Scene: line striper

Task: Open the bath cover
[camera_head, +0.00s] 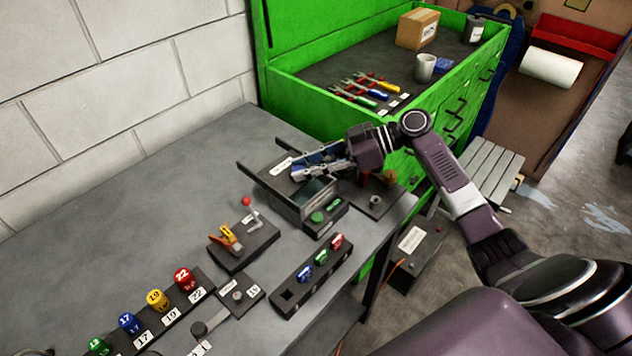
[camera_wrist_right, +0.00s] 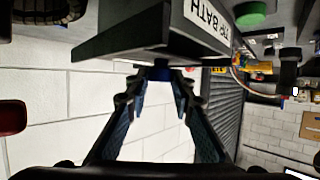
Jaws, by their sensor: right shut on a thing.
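The dip bath (camera_head: 298,205) is a dark box on the grey bench, with a white label (camera_head: 283,165) on top. In the right wrist view the bath (camera_wrist_right: 150,38) appears upside down with its "DIP BATH" label (camera_wrist_right: 207,17). My right gripper (camera_head: 302,172) reaches over the bath from the right. My left gripper is out of view.
A green button (camera_head: 317,217) sits in front of the bath. A rack of colored pieces (camera_head: 312,275), a red-knobbed lever (camera_head: 250,212) and numbered knobs (camera_head: 157,301) stand nearby on the bench. The green tool cabinet (camera_head: 290,88) is behind, and a block wall (camera_head: 120,90) at left.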

